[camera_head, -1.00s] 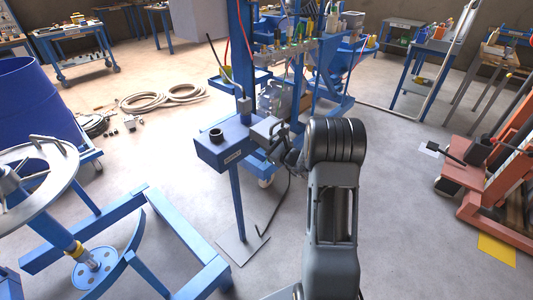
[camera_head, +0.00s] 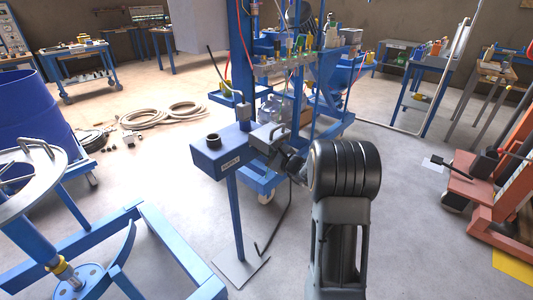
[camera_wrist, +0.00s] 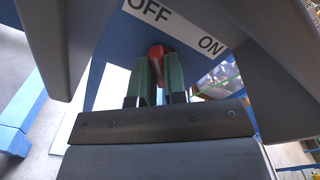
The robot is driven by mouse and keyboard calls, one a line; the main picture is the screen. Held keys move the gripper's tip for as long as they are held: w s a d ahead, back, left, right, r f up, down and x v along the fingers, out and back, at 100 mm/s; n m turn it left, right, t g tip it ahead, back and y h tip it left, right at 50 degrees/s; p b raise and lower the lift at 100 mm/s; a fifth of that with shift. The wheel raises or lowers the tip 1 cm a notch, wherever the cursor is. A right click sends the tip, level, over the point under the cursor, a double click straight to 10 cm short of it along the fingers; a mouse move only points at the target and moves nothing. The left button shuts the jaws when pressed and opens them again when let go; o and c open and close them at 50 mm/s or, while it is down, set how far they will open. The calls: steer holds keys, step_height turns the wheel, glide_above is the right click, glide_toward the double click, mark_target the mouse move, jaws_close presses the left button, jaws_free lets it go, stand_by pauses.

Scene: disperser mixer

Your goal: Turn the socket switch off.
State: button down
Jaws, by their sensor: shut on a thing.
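The socket switch is a small red lever (camera_wrist: 156,52) in the wrist view, just below a white label (camera_wrist: 178,22) reading OFF on the left and ON on the right. My gripper (camera_wrist: 157,78) has its two green fingers closed on either side of the red lever. Which label the lever points at is hard to tell. In the head view the blue supply box (camera_head: 222,153) stands on a post, and my gripper (camera_head: 272,140) reaches its right side. The lever and fingertips are too small or hidden to make out there.
A blue frame with a round plate (camera_head: 28,180) stands at the left front. A blue rack with several tools (camera_head: 300,62) stands behind the box. A dark cable (camera_head: 285,220) hangs to the floor. An orange machine (camera_head: 495,190) is at the right.

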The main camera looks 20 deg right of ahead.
steer(key=c, duration=1.2)
jaws_free()
steer(key=shift+o, duration=0.2)
steer(key=p+v, duration=0.1)
steer(key=v, duration=1.2)
steer(key=shift+s, duration=0.35)
steer(key=shift+d, duration=0.15)
